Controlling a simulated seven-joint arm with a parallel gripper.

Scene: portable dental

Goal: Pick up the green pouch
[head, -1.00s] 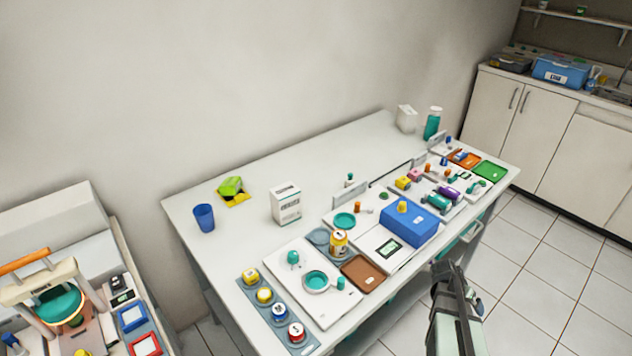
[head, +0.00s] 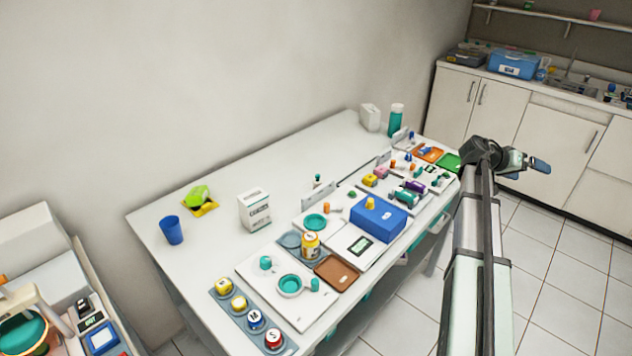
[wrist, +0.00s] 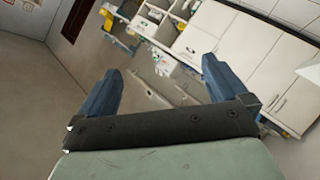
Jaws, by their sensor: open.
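The green pouch (head: 199,194) lies on a yellow piece (head: 206,210) at the far left of the white table (head: 160,205), near its back edge. My gripper (head: 540,165) is off to the right, beyond the table's right side, over the floor and far from the pouch. In the wrist view its two blue fingers (wrist: 162,70) are spread apart with nothing between them. The pouch cannot be made out in the wrist view.
A blue cup (head: 171,230) stands in front of the pouch, and a white box (head: 254,210) stands to its right. Trays, jars and a blue box (head: 378,218) crowd the table's front and right. The table's back strip is mostly clear.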

